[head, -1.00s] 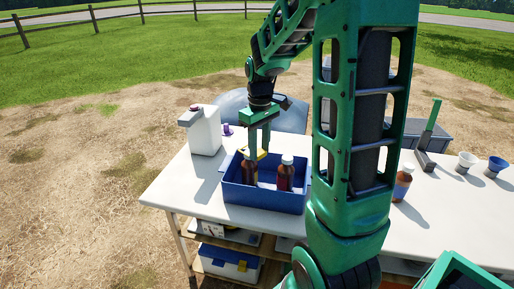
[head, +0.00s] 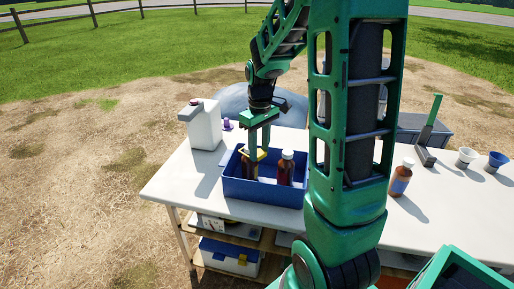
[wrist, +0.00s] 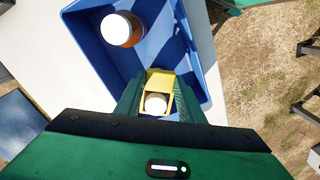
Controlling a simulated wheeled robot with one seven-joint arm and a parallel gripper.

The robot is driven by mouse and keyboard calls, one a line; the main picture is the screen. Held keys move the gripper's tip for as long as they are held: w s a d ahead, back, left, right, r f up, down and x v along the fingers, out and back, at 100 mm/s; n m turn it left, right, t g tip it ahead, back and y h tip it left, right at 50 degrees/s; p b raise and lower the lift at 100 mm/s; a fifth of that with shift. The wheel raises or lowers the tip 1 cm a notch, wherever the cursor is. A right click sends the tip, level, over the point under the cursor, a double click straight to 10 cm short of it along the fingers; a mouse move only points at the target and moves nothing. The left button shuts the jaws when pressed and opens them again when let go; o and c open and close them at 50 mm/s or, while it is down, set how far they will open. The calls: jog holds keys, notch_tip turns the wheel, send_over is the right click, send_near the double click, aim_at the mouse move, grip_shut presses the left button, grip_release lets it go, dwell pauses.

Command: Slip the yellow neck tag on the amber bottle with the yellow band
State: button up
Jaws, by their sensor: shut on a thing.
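My gripper (head: 256,152) is shut on the yellow neck tag (wrist: 159,77) over the left part of the blue bin (head: 262,191). An amber bottle (head: 250,172) stands upright in the bin below the tag. In the wrist view its white cap (wrist: 155,104) shows within the tag's opening, between my fingers. I cannot tell how far down the neck the tag sits. Any yellow band on this bottle is not clear. A second amber bottle (head: 286,171) with a white cap (wrist: 118,28) stands to its right in the bin.
A white jug (head: 205,126) and a small purple item (head: 228,125) stand left of the bin. An amber bottle with a blue label (head: 401,179) stands on the table (head: 430,215) at right. Two small cups (head: 495,162) stand at far right.

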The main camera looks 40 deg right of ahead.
jog(key=shift+f, duration=0.35)
jog(key=o, duration=0.9)
notch_tip(320, 180, up, 11)
jog(key=shift+w+f, duration=0.1)
jog(key=shift+f, duration=0.05)
dwell(0.6)
